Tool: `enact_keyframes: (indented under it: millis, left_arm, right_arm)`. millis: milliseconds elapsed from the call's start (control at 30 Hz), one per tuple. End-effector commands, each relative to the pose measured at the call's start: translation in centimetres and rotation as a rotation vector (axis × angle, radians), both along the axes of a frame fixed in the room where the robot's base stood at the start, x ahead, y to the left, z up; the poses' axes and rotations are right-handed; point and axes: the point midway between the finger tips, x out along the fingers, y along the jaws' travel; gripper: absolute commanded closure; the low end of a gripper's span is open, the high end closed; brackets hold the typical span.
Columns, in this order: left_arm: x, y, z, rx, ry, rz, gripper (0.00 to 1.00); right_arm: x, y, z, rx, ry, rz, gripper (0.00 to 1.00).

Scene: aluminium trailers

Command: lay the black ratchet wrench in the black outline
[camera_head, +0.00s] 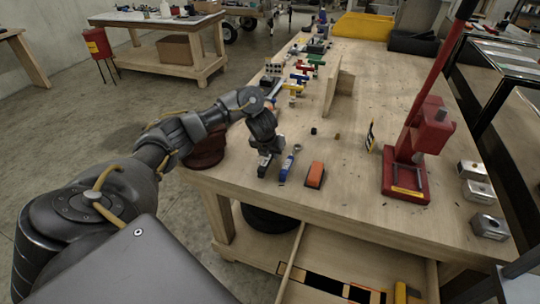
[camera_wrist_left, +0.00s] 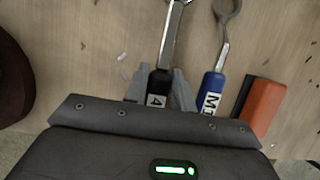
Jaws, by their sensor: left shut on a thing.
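The black ratchet wrench (camera_wrist_left: 167,50) has a bright metal shaft and a black handle with a white label marked 4. My left gripper (camera_head: 264,172) is over the near left part of the workbench. In the left wrist view its two fingers (camera_wrist_left: 160,92) are shut on the black handle from both sides. In the head view the gripper mostly hides the wrench. I cannot tell whether the wrench touches the bench top. Below the bench top, an open drawer shows a black strip (camera_head: 325,283) and other dark patches; I cannot tell which is the black outline. My right gripper is not in view.
A blue-handled wrench (camera_head: 288,164) lies just right of my left gripper, then an orange and black block (camera_head: 315,175). A red press (camera_head: 407,165) stands further right. The drawer's wooden side (camera_head: 291,262) rises below the bench's front edge.

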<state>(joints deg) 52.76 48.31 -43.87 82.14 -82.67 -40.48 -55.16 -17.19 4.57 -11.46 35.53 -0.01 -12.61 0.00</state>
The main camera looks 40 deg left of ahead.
Motion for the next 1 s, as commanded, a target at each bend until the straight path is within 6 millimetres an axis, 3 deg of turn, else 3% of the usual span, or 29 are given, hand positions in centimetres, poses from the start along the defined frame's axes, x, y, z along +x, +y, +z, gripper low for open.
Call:
enact_keyframes:
  millis: [100, 367, 700, 1000]
  left_arm:
    - [-0.1, -0.1, 3.0, 0.005, -0.007, -0.002, 1.00]
    - [-3.5, -3.3, 8.7, 0.005, -0.007, -0.006, 1.00]
    - [-8.6, -7.9, 11.0, 0.002, -0.004, -0.004, 1.00]
    - [-10.1, -9.4, 11.6, 0.001, -0.003, 0.000, 1.00]
  right_arm:
    - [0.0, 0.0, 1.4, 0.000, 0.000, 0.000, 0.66]
    - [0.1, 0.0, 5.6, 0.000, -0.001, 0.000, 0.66]
    - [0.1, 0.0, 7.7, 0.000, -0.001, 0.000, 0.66]
    - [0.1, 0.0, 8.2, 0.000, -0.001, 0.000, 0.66]
